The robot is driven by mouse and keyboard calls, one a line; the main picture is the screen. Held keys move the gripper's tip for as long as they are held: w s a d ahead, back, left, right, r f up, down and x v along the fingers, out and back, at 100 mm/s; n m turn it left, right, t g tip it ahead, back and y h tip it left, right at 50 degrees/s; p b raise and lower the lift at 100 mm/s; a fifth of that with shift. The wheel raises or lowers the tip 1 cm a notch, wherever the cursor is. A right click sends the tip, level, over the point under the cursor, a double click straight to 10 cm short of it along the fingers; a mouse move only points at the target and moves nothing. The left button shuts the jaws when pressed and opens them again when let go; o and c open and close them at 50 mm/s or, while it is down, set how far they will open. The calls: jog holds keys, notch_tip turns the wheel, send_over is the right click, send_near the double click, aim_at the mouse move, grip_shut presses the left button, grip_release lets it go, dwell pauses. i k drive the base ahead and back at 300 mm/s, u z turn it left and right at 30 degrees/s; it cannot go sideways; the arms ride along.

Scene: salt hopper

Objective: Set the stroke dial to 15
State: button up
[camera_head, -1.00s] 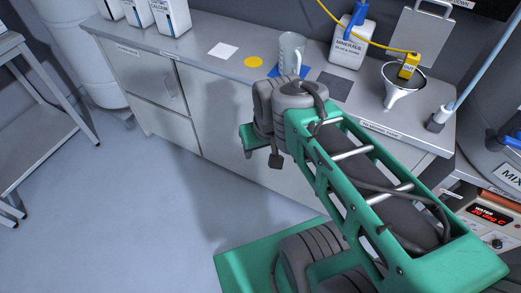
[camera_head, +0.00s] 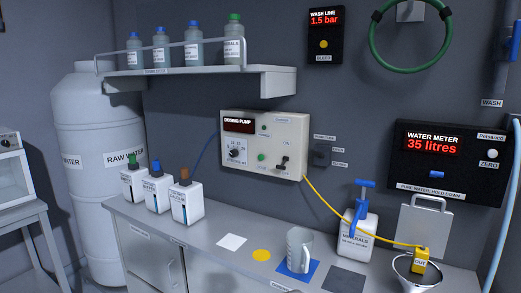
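The dosing pump (camera_head: 264,144) is a cream box on the back wall with a dark display at its upper left. A round dark dial (camera_head: 236,153) with a printed scale around it sits at the box's lower left; I take it as the stroke dial. Its pointer setting is too small to read. A green button (camera_head: 261,157) and a dark toggle switch (camera_head: 283,162) sit to its right. My gripper is not in this view.
The counter below holds several white jugs (camera_head: 186,203), a clear measuring jug (camera_head: 299,250) on a blue mat, a minerals container (camera_head: 357,238) and a funnel (camera_head: 404,266). A bottle shelf (camera_head: 200,77) juts out at upper left. A yellow hose (camera_head: 335,210) runs from the pump's right.

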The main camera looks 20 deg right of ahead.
aim_at(233, 153)
jog(key=u, duration=0.05)
jog(key=k, duration=0.35)
jog(key=u, duration=1.4)
jog(key=i, duration=2)
jog(key=z, duration=0.85)
jog(key=i, duration=0.7)
jog(key=z, duration=0.6)
